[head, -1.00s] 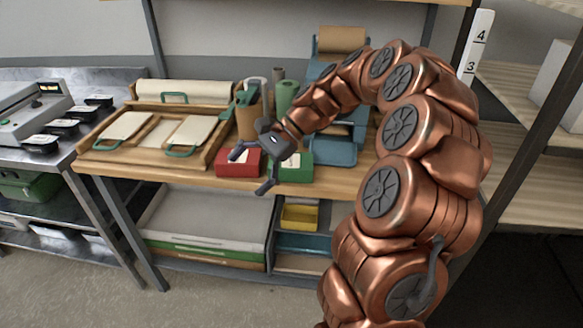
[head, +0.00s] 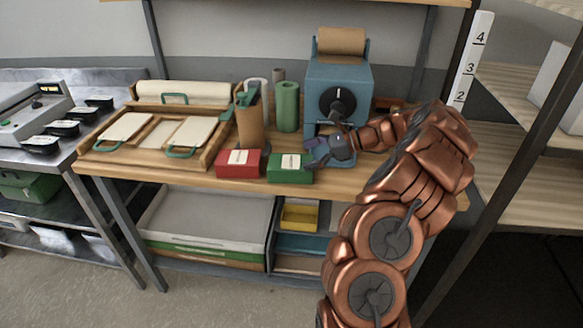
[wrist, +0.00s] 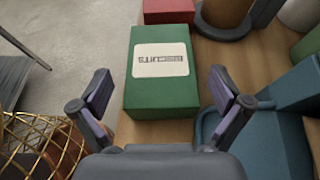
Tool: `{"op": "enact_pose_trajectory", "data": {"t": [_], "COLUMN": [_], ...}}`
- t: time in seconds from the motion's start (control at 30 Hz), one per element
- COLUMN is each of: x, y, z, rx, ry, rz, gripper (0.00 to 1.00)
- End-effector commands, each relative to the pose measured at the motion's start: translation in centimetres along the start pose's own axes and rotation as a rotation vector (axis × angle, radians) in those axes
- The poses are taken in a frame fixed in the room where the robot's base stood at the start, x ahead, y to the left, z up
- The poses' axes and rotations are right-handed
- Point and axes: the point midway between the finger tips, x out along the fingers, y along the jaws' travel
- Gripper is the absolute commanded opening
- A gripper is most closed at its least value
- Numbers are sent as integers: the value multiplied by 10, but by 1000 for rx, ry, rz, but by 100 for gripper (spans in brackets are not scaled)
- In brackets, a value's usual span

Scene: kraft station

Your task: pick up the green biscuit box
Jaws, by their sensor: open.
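The green biscuit box (head: 290,174) lies on the wooden table near its front edge, with a white label on top. In the wrist view the green box (wrist: 155,103) shows its label reading "BISCUITS", upside down. My gripper (head: 314,155) is open and just right of the box in the head view. In the wrist view its two fingers (wrist: 162,92) are spread wide, with the near end of the box between and ahead of them. I cannot tell whether a finger touches the box. Nothing is held.
A red box (head: 238,170) sits just left of the green box. A blue dispenser with a brown roll (head: 352,75) stands close behind my gripper. A green roll (head: 287,108) and a brown holder (head: 249,127) stand behind the boxes. A wooden tray (head: 91,153) is at the left.

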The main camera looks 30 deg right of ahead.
Motion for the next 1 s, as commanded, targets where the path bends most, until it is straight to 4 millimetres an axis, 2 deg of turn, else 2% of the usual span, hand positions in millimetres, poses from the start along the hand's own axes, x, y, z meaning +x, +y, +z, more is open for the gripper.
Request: {"op": "enact_pose_trajectory", "data": {"t": [0.17,0.5,0.73,0.77,1.0], "x": [11,52,55,55,55], "y": [1,1,0,0,0], "z": [-1,-7,-9,-9,-9], "rx": [0,-1,-2,-2,-2], "ry": [-2,-1,1,1,0], "rz": [5,4,2,2,2], "gripper": [100,100,100,99,74]}}
